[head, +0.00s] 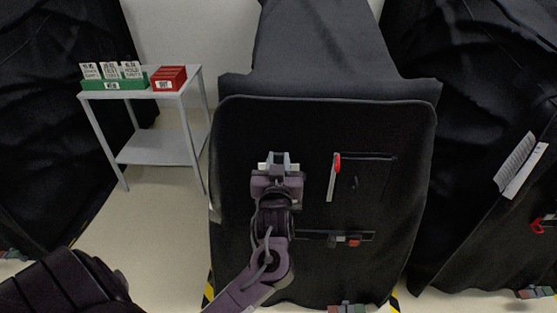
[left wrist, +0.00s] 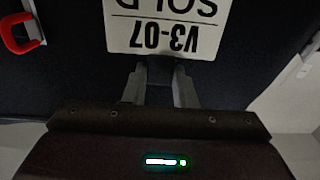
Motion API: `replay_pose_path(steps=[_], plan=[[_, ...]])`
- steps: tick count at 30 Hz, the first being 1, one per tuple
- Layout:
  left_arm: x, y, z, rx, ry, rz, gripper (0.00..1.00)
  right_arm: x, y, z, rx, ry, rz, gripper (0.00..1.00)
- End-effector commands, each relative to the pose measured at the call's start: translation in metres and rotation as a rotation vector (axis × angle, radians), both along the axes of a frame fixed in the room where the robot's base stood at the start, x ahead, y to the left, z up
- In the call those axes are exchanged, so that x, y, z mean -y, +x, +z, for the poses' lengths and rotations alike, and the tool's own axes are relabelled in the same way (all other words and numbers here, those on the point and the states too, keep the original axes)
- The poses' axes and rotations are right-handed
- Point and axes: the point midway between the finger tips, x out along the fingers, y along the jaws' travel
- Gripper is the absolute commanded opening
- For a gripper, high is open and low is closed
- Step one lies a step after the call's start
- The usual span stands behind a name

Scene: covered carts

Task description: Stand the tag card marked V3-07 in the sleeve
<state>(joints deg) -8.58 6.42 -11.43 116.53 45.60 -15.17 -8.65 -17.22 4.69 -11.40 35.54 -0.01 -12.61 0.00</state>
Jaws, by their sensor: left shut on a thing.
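The tag card (left wrist: 165,28) marked V3-07 is white with black print and reads upside down in the left wrist view, with part of the word SOLD above the number. My left gripper (head: 278,160) is shut on its edge. In the head view it is in front of the black covered cart (head: 320,118), and only pale bits of the card show around the fingers. A dark rectangular pocket outline (head: 376,182) is on the cover to the gripper's right; I cannot tell whether it is the sleeve. My right gripper is not in view.
A grey shelf stand (head: 160,146) at the left holds a green tray (head: 112,86) of several white cards and a red box (head: 169,78). A pale strip with a red part (head: 336,164) is beside the pocket outline. Other black covered carts stand left and right (head: 470,120).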

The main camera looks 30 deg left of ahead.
Motion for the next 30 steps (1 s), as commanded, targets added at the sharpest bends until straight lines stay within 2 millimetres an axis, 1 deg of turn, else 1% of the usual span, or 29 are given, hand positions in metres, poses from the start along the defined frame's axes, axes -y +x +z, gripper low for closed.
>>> replay_pose_path(steps=[6,14,15,20,27,30], plan=[[-0.0001,-0.0001,-0.0073,-0.001,-0.001,0.0,0.0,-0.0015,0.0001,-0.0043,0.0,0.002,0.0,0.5],[-0.0001,-0.0001,-0.0074,-0.001,-0.001,0.0,0.0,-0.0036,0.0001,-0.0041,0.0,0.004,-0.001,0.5],[-0.0001,-0.0001,-0.0073,-0.001,-0.001,0.0,0.28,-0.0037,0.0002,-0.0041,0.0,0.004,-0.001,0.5],[0.0,0.0,-0.0073,-0.001,-0.001,0.0,0.49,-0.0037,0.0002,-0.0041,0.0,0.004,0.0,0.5],[0.0001,-0.0002,-0.0074,-0.001,-0.001,0.0,0.5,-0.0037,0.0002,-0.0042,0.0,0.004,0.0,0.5],[0.0027,-0.0038,-0.0086,-0.002,-0.001,-0.001,0.5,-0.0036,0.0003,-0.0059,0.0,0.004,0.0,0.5]])
